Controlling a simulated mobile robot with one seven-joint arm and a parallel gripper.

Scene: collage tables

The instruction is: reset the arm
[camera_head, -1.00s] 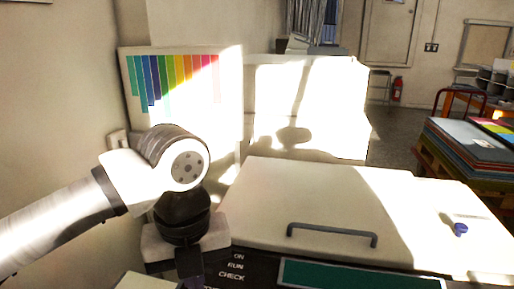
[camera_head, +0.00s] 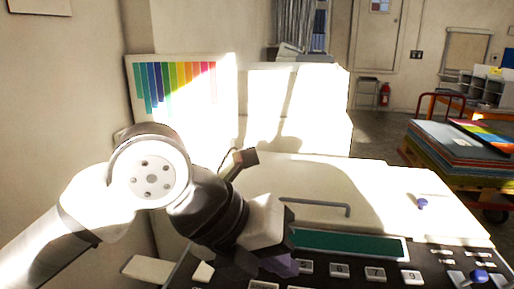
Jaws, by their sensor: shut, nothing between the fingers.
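My arm comes in from the lower left in the head view, with its elbow-like round joint at the left and a dark wrist joint beside it. My gripper (camera_head: 282,264) is at the end of the wrist, low in the middle of the view, in front of the machine's control panel. Its dark fingers are shut and nothing shows between them. The hand is tilted down to the right. Whether the fingers touch the panel cannot be told.
A white machine lid (camera_head: 375,195) with a grey handle (camera_head: 318,207) lies behind the gripper. Below it is a panel with a green display (camera_head: 350,243), several buttons and a blue knob (camera_head: 478,276). A pallet of coloured sheets (camera_head: 460,140) stands at the right, with open floor beyond.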

